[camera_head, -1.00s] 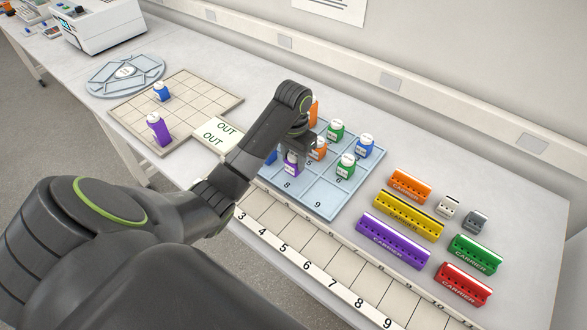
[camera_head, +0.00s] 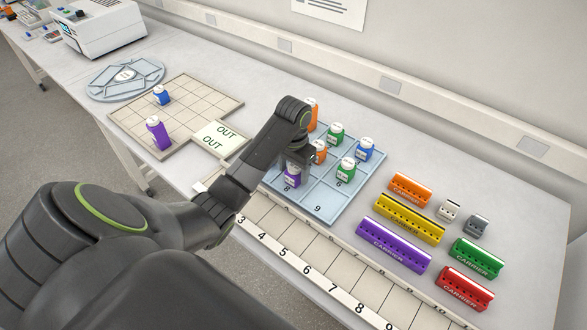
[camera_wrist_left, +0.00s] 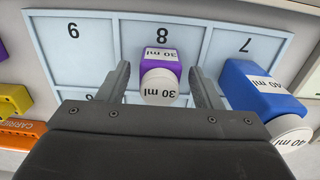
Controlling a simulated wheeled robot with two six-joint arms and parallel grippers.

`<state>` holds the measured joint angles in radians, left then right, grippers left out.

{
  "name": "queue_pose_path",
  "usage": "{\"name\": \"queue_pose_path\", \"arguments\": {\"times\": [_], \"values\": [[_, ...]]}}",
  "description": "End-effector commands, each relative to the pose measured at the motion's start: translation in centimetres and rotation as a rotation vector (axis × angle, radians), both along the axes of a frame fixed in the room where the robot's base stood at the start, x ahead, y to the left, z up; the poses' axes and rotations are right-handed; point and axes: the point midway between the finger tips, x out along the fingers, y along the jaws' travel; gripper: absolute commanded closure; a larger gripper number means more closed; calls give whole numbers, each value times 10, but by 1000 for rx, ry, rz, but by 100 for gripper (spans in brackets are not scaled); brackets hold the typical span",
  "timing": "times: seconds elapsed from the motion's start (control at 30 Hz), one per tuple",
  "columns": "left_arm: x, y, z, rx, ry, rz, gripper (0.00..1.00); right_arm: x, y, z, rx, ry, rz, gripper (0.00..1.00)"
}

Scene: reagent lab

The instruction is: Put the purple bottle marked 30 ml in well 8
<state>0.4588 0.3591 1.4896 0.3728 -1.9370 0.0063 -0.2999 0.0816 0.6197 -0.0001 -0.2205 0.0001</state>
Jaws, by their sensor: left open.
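The purple bottle marked 30 ml (camera_wrist_left: 160,60) has a white cap and stands in well 8 of the pale blue tray (camera_wrist_left: 85,45). In the head view the bottle (camera_head: 292,179) shows just below my left gripper (camera_head: 296,164). In the wrist view my left gripper (camera_wrist_left: 161,82) is open, with one finger on each side of the bottle and a visible gap on both sides. The number 8 shows on the tray beyond the bottle. My right gripper is not in view.
Orange, green (camera_head: 346,169) and blue bottles fill other wells; well 9 is empty. Another purple bottle (camera_head: 158,132) stands on the beige grid (camera_head: 195,95). Coloured carriers (camera_head: 408,219) lie right.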

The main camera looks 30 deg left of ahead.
Motion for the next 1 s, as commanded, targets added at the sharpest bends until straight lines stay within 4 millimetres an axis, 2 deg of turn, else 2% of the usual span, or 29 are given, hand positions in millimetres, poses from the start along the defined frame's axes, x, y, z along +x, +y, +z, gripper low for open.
{"name": "queue_pose_path", "arguments": {"times": [0.17,0.27,0.4,1.0], "values": [[0,0,6,1,-1,0,41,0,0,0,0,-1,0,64],[1,0,17,1,-3,-1,41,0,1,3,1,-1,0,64],[1,1,41,2,-3,-1,41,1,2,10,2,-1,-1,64],[0,0,112,0,-2,0,41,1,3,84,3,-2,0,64]]}}
